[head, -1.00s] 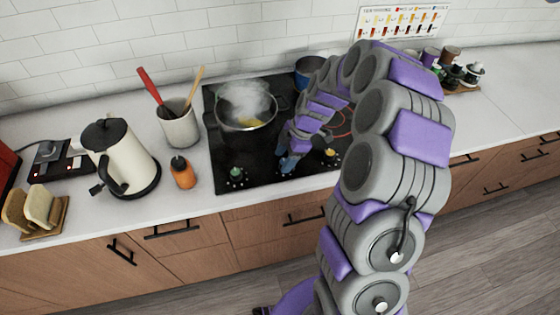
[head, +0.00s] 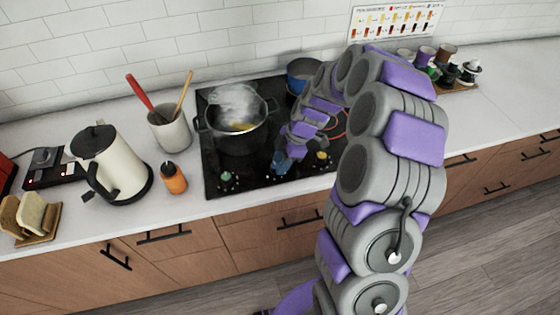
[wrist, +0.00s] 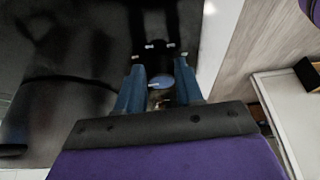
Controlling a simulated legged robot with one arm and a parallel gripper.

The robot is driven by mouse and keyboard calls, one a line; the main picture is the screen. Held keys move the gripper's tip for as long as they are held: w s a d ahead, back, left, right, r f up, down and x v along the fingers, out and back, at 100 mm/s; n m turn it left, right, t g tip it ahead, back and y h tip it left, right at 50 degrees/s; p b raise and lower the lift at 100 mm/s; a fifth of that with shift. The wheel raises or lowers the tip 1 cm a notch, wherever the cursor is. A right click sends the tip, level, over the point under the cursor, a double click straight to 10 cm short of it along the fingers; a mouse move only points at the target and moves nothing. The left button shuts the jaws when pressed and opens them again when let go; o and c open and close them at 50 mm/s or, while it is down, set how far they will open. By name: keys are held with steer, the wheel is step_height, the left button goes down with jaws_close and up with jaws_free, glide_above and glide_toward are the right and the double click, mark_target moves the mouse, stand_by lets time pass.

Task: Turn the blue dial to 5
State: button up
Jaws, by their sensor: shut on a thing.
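The blue dial (wrist: 158,86) shows in the wrist view between the two blue fingers of my gripper (wrist: 160,92), close to the front edge of the black cooktop (head: 212,160). My gripper is shut on the dial. In the head view my gripper (head: 280,165) reaches down to the cooktop front and mostly hides the dial. A green dial (head: 227,178) is to its left and a yellow dial (head: 322,156) to its right. Pale marks lie on the black surface around the blue dial, too small to read.
A steaming pot (head: 236,122) stands on the cooktop behind the dials, and a blue pot (head: 302,74) at the back. An orange bottle (head: 174,180), a kettle (head: 112,165) and a utensil crock (head: 170,128) stand left.

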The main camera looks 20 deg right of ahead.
steer(key=shift+a, duration=0.55)
steer(key=shift+c, duration=0.2)
